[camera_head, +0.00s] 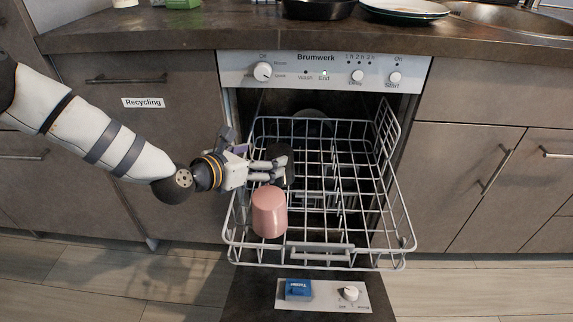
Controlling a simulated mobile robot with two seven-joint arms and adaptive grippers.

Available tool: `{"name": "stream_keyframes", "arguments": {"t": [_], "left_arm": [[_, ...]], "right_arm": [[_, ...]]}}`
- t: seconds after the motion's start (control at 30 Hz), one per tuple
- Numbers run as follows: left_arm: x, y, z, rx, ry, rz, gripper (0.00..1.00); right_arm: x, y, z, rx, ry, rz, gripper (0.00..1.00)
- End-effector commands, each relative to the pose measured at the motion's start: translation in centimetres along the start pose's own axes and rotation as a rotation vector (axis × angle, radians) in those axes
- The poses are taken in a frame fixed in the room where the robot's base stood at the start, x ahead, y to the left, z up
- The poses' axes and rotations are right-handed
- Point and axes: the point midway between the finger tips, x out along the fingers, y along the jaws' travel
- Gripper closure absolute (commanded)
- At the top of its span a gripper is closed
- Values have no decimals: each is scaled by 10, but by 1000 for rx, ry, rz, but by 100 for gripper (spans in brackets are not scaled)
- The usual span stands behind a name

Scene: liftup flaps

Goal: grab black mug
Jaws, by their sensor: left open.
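A dark object that looks like the black mug (284,172) is in the left part of the pulled-out dishwasher rack (323,262). It is small, and the fingers partly hide it. My left gripper (274,163) reaches in from the left, over the rack's left side. It is open, with its fingertips at the dark object. I cannot tell whether they touch it. A pink cup (268,212) stands upside down in the rack, just in front of and below the gripper. My right gripper is not in view.
The dishwasher door (252,300) is folded down, with a blue tablet box (298,289) in its panel. A dark round item (312,124) is at the rack's back. The rack's right half looks empty. The counter (200,28) above holds a pan (319,9) and plates (404,8).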

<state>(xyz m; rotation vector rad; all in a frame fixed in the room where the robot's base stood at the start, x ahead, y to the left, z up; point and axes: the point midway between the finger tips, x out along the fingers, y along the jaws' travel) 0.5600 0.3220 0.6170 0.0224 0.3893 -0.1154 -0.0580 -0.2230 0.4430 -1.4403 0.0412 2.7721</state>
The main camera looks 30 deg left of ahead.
Motion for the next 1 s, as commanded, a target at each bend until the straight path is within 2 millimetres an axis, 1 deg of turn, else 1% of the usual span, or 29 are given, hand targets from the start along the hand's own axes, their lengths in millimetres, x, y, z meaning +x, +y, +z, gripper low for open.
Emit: {"name": "stream_keyframes", "arguments": {"t": [0.03,0.17,0.33,0.4,0.5,0.67,0.7,0.73,0.77,0.8,0.87,0.9,0.97,1.0], "left_arm": [[10,0,-3,5,3,-1,18],[26,-1,-2,2,3,0,18],[58,-9,0,6,3,-3,18],[69,-7,-1,3,5,-1,18],[76,-7,1,0,3,0,18],[76,-6,2,0,2,1,18],[76,-6,2,0,2,1,20],[75,-6,2,0,2,1,27],[75,-6,2,0,2,0,34],[75,-6,2,0,2,0,43],[75,-6,2,0,2,0,56],[75,-6,2,0,2,0,65],[75,-6,2,0,2,0,79],[75,-6,2,0,2,0,80]], "right_arm": [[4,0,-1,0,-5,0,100],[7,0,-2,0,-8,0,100],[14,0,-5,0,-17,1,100],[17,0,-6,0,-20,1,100],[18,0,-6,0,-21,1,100],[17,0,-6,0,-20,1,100],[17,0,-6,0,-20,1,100],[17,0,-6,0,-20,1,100],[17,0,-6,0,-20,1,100],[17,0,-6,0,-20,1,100],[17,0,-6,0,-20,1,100],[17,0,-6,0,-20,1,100],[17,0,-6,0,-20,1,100],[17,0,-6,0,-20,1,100]]}}
